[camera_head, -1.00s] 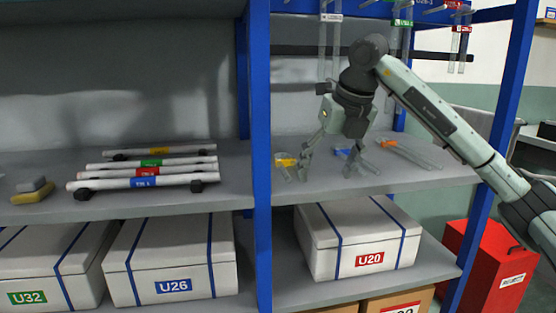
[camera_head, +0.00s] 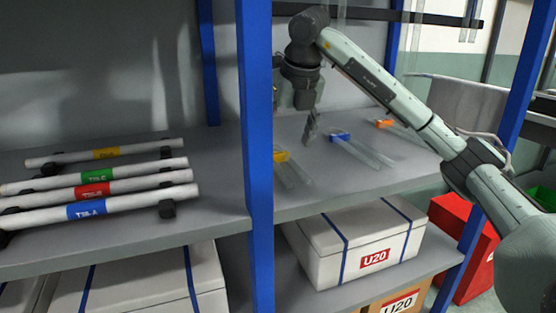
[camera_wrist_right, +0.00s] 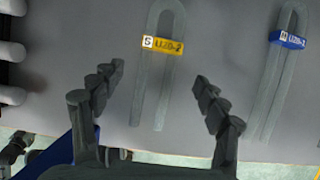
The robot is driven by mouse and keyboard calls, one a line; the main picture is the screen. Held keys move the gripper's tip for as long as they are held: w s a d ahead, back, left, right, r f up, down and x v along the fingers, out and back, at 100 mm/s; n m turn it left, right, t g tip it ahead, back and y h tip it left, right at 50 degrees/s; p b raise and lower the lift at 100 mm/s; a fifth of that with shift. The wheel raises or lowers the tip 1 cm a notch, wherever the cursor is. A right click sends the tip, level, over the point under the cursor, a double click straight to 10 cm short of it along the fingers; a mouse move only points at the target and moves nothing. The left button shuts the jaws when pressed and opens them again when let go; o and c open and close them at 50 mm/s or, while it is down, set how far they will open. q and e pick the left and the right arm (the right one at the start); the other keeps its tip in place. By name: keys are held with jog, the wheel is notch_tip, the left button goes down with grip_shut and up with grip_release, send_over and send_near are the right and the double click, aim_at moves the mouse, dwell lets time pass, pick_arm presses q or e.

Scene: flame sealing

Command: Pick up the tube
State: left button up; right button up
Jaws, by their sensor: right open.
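Three clear U-shaped tubes lie on the right-hand shelf, each with a coloured tag. The yellow-tagged tube (camera_head: 294,171) lies nearest the blue post, the blue-tagged tube (camera_head: 362,152) is in the middle and the orange-tagged tube (camera_head: 408,138) is to the right. My right gripper (camera_head: 309,128) is over the shelf near the yellow and blue tags. In the right wrist view my right gripper (camera_wrist_right: 158,92) is open and empty, its fingers on either side of the yellow-tagged tube (camera_wrist_right: 163,85). The blue-tagged tube (camera_wrist_right: 275,85) lies to the right there. My left gripper is not in view.
The blue post (camera_head: 257,120) stands just left of the yellow-tagged tube. White tubes with coloured labels (camera_head: 110,189) lie on the left shelf. A white U20 box (camera_head: 345,250) is on the shelf below. A red bin (camera_head: 452,215) stands at the right.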

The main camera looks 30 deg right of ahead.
aim_at(282, 152)
jog(key=x, duration=0.4)
jog(key=shift+w+f, duration=0.15)
jog(key=shift+w, duration=0.1)
jog(key=shift+c, duration=0.5)
jog(key=c, duration=1.2)
jog(key=shift+o, duration=0.2)
